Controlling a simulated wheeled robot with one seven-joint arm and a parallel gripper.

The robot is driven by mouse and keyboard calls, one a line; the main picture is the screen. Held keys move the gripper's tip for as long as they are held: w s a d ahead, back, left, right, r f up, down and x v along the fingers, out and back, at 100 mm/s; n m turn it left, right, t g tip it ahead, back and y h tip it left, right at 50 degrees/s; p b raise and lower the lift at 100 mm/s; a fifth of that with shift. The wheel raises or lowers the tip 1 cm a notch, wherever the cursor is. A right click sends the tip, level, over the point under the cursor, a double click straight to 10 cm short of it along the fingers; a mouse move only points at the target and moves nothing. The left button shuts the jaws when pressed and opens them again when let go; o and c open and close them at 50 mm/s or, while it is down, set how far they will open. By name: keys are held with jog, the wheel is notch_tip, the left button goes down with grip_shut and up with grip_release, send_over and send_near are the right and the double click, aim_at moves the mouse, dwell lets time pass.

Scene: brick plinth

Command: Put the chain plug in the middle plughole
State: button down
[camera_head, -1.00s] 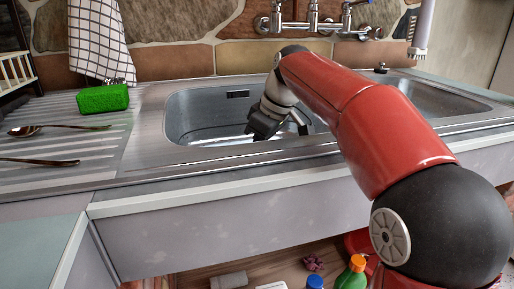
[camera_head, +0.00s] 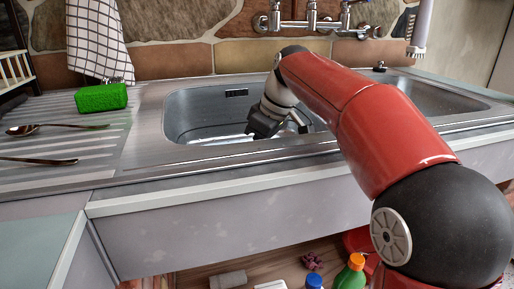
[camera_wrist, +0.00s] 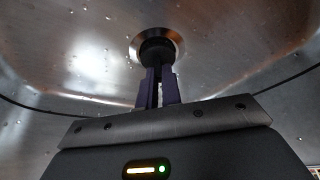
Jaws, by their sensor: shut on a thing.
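The black plug (camera_wrist: 157,47) is between the tips of my gripper (camera_wrist: 158,73) in the wrist view. The dark fingers are closed on it. The plug overlaps the shiny round rim of the plughole (camera_wrist: 177,40) in the basin floor; I cannot tell whether it is seated in it or just above. No chain can be made out clearly. In the head view my gripper (camera_head: 266,125) reaches down into the large left basin (camera_head: 195,105). The plug and plughole are hidden there.
A second basin (camera_head: 425,97) lies to the right, partly behind my arm. A tap (camera_head: 315,22) is on the wall behind. A green sponge (camera_head: 101,98) and spoons (camera_head: 45,129) lie on the left drainer. Bottles (camera_head: 350,275) stand below the counter.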

jog(key=shift+f, duration=0.25)
jog(key=c, duration=1.5)
grip_release()
